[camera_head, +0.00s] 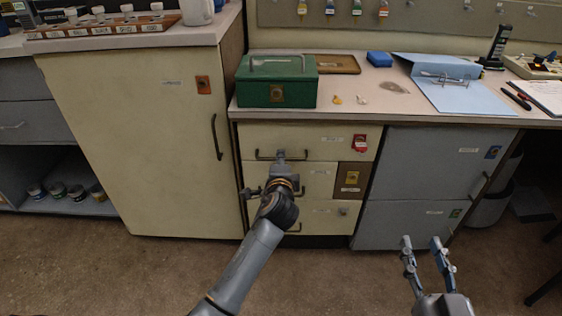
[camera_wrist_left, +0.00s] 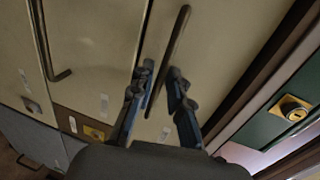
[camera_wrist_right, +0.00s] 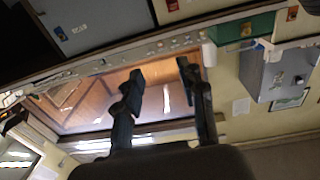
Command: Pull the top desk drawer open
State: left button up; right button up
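The top desk drawer (camera_head: 318,140) is a cream front just under the desktop, and it looks closed. Its dark bar handle (camera_head: 264,155) also shows in the left wrist view (camera_wrist_left: 176,42). My left gripper (camera_head: 281,156) is at this handle. In the left wrist view, its two fingers (camera_wrist_left: 159,85) stand apart on either side of the bar, with gaps visible; contact cannot be made out. My right gripper (camera_head: 426,243) is open and empty, low in front of the grey cabinet; the right wrist view shows its spread fingers (camera_wrist_right: 160,80).
More cream drawers (camera_head: 318,182) lie below. A grey cabinet (camera_head: 420,165) stands to the right and a tall cream cabinet (camera_head: 150,130) to the left. A green metal box (camera_head: 245,88) sits on the desktop above the drawer. The floor in front (camera_head: 330,285) is clear.

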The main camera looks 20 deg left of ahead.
pick_arm(q)
jog(key=shift+w+a+f, duration=0.1)
jog(key=shift+w+a, duration=0.05)
jog(key=shift+w, duration=0.4)
pick_arm(e)
jog(key=shift+a+r+t+y, duration=0.1)
jog(key=shift+r+t+y, duration=0.25)
jog(key=shift+r, duration=0.5)
pick_arm(q)
grip_shut()
